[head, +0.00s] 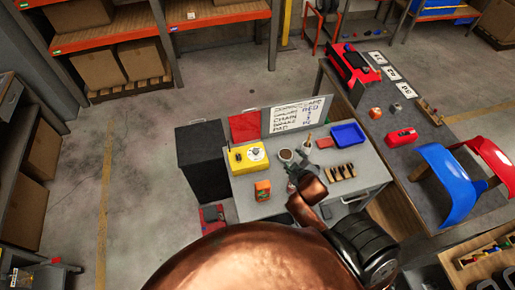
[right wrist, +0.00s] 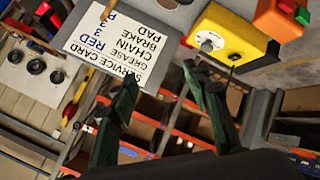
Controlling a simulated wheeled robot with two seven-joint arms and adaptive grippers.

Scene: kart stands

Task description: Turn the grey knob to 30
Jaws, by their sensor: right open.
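A yellow box (head: 240,162) stands on the left part of the grey table, with a round white dial (head: 257,153) on its top. The yellow box (right wrist: 240,35) also shows at the top of the right wrist view, with the dial and a small grey knob (right wrist: 207,45) at its middle. The knob's setting and the numbers are too small to read. My right gripper (head: 297,176) is over the table, to the right of the yellow box and apart from it. In the right wrist view my right gripper (right wrist: 160,75) is open and empty. My left gripper is not in view.
An orange-and-green box (head: 263,190) stands in front of the yellow box. A service card board (head: 297,117) stands behind. A brown cup (head: 286,155), a blue tray (head: 349,134) and a wooden rack (head: 342,172) are near or right of my gripper.

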